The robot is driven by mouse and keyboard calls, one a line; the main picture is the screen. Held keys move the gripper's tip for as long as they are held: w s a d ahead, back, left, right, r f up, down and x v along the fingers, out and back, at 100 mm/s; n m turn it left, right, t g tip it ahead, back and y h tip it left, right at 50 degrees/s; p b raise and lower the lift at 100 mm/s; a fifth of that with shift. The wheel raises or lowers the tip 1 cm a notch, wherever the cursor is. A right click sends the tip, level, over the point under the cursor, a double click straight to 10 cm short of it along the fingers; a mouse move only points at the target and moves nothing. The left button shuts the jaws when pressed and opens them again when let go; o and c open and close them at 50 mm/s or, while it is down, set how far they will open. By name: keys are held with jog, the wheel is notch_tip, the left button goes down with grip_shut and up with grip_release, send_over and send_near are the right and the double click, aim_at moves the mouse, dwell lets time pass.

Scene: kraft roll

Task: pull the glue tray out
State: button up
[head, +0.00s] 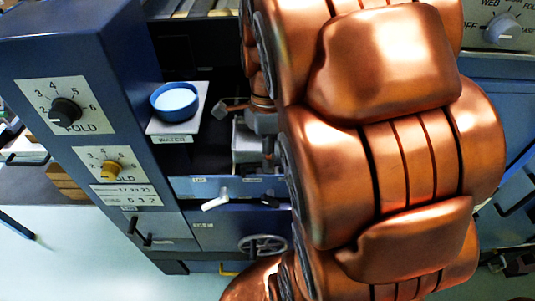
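A blue-fronted tray (240,187) with small labels sits in the machine below the water shelf. It may be the glue tray, but its labels are too small to read. A white lever-like handle (215,203) is just below its front. My large copper arm covers the right part of the tray and much of the machine. Grey metal parts that look like my gripper (237,107) show at the arm's left edge, above the tray front and apart from the white handle. Its fingers are too hidden to tell their state.
A blue bowl (174,115) of pale liquid stands on a white shelf marked WATER (193,127). The blue machine column (62,95) with FOLD dials (66,111) is at left. A spoked handwheel (262,245) is below. The pale floor (75,255) at lower left is mostly clear.

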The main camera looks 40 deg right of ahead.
dwell(0.3)
jog(key=shift+w+d+r, duration=0.25)
jog(key=shift+w+r, duration=0.05)
jog(key=shift+r, duration=1.65)
jog(key=shift+w+d+r, duration=0.2)
jog(key=shift+w+r, duration=0.15)
jog(key=shift+r, duration=1.65)
jog(key=shift+w+d+r, duration=0.25)
jog(key=shift+w+r, duration=0.05)
jog(key=shift+r, duration=1.65)
jog(key=s+a+f+n+p, duration=0.2)
jog(key=s+a+n, duration=0.1)
jog(key=n, duration=0.5)
jog(key=s+a+f+n+h+p, duration=0.1)
jog(key=s+a+f+n+p, duration=0.1)
jog(key=n, duration=0.7)
jog(key=s+a+f+n+p, duration=0.2)
jog(key=s+a+f+n, duration=0.2)
jog(key=s+n, duration=0.3)
jog(key=shift+s+a+f+n, duration=0.15)
jog(key=shift+a+n, duration=0.2)
jog(key=shift+a, duration=0.05)
jog(key=shift+s+a+f+n, duration=0.1)
jog(key=shift+a+n, duration=0.25)
